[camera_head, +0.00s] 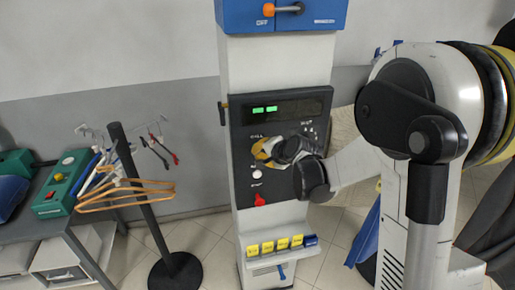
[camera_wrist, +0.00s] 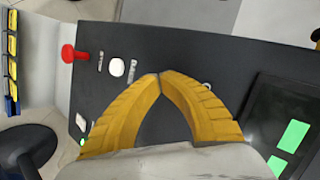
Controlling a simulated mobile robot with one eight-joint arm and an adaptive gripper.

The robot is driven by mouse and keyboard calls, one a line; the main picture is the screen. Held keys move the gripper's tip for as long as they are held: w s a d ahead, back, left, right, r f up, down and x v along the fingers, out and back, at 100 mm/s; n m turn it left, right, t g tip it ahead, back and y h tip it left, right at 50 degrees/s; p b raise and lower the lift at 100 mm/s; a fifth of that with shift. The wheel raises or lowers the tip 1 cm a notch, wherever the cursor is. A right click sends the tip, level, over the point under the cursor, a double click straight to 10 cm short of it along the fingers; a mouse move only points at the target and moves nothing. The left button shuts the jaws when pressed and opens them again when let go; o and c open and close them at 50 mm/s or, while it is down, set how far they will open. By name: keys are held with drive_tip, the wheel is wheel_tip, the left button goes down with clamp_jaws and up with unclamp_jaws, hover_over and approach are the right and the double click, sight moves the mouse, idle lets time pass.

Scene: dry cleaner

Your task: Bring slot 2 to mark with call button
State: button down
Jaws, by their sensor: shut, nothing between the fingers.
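A dark control panel (camera_head: 240,180) on a pale column carries a display with two green readouts (camera_head: 265,109), too small to read. The display also shows in the wrist view (camera_wrist: 291,136). A white round button (camera_head: 256,172) and a red knob (camera_head: 260,199) sit low on the panel; both show in the wrist view, the button (camera_wrist: 116,67) beside the red knob (camera_wrist: 70,53). My gripper (camera_wrist: 160,76) has its yellow fingertips together, empty, over the panel. The gripper hides part of the panel. I cannot tell which control is the call button, and slot 2 is not identifiable.
Yellow tags (camera_head: 267,248) and a blue one line a ledge below the panel. A blue box (camera_head: 280,18) with an orange-tipped lever tops the column. A black stand (camera_head: 145,200) with hangers and a table with a green box (camera_head: 62,186) stand left.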

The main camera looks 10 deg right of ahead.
drive_tip(key=shift+s, duration=0.8)
drive_tip(key=shift+s+b, duration=0.4)
drive_tip(key=shift+s, duration=2.1)
